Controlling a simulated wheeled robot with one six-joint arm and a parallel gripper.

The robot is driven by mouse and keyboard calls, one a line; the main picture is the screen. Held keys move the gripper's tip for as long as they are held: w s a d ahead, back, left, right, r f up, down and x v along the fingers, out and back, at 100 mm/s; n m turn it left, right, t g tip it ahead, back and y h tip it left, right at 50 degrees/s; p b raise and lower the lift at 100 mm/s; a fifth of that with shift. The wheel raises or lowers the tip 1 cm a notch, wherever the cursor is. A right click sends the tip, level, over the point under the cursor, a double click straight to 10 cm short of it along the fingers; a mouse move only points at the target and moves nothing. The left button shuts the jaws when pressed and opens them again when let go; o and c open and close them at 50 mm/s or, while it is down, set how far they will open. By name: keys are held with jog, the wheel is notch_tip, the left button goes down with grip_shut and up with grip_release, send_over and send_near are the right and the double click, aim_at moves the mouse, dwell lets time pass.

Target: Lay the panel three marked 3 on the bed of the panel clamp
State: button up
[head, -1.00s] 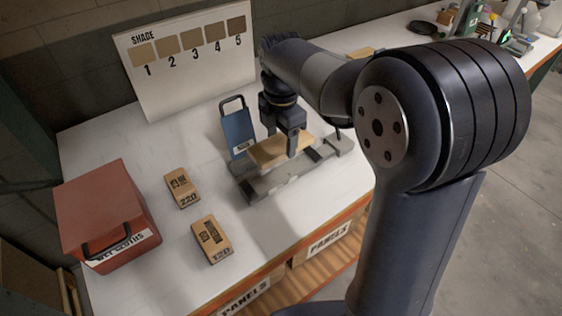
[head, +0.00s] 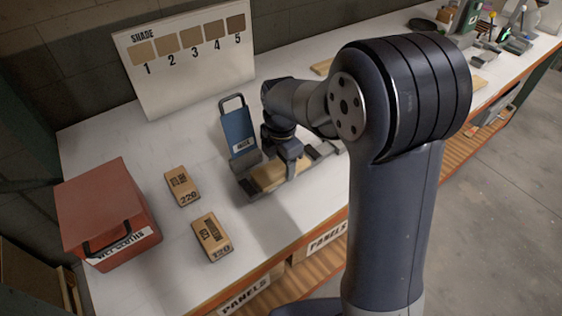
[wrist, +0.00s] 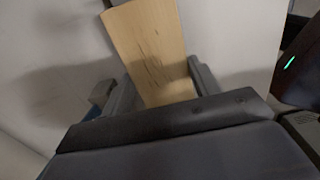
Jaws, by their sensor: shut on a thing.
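A light wooden panel (head: 266,179) is held in my gripper (head: 290,170), which is shut on it. The panel lies nearly flat at the grey bed of the panel clamp (head: 246,191). Whether it touches the bed or is slightly above it, I cannot tell. Its number does not show. In the wrist view the panel (wrist: 150,45) extends away between the fingers of my gripper (wrist: 163,88), with dark streaks on its face. My gripper and arm hide part of the clamp's right side.
A blue piece with a loop handle (head: 238,128) stands behind the clamp. A red box (head: 105,212) and blocks marked 220 (head: 182,187) and 120 (head: 212,237) are at left. A shade board (head: 188,55) leans at the back. The front middle of the bench is clear.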

aim_at(281, 167)
jog(key=o, duration=1)
notch_tip(281, 167, up, 12)
jog(key=shift+r, duration=0.1)
